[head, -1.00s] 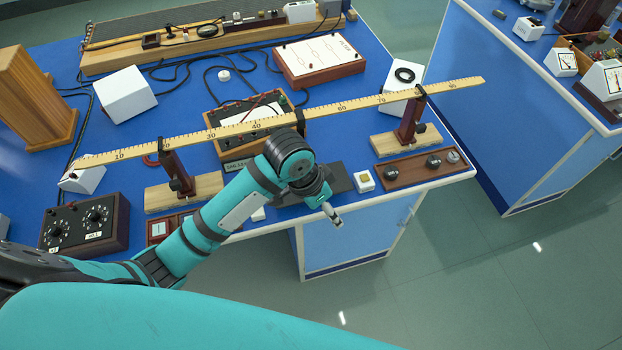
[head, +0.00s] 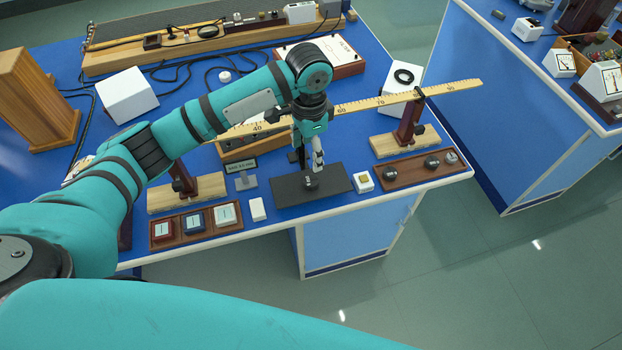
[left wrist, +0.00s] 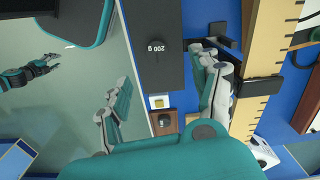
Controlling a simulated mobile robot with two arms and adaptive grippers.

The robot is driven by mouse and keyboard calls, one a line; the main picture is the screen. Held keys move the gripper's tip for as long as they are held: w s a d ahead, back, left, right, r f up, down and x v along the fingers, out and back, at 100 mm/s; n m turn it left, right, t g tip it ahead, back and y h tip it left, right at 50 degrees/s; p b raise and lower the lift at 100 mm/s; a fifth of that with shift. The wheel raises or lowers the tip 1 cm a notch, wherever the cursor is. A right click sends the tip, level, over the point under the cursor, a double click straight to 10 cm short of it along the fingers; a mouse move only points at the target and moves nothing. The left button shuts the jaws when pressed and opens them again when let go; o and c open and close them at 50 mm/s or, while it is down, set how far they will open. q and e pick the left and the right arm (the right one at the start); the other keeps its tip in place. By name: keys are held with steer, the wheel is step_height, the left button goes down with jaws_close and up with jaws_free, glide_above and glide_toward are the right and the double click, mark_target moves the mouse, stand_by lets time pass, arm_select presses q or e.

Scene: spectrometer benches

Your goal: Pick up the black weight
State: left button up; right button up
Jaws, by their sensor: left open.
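The black weight (head: 311,184) stands on a dark mat (head: 338,179) near the bench's front edge. In the left wrist view its top, marked "200 g" (left wrist: 157,47), is hard to tell from the mat. My left gripper (head: 310,163) points down just above the weight, open and empty. In the left wrist view its fingers (left wrist: 160,78) are spread wide, and the weight lies between and beyond them. My right gripper (left wrist: 51,63) is small at the left of the left wrist view, over the floor; its jaws are too small to read.
A long yellow ruler (head: 375,102) on wooden stands runs behind the mat, close to my left gripper. A small white box (head: 362,182) and a wooden tray of metal weights (head: 407,177) stand to the right. A white block (head: 257,210) and a compartment tray (head: 197,236) stand left.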

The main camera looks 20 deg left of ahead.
arm_select(q)
glide_above(312, 180)
steer(key=f, duration=0.5)
steer(key=shift+w+a+p, duration=0.1)
steer(key=shift+a+p, duration=0.2)
steer(key=shift+a, duration=0.05)
steer(key=f, duration=0.1)
steer(key=f+p, duration=0.1)
steer(key=f, duration=0.2)
steer(key=shift+d+f, duration=0.3)
steer(key=shift+f, duration=0.35)
steer(key=shift+c, duration=0.5)
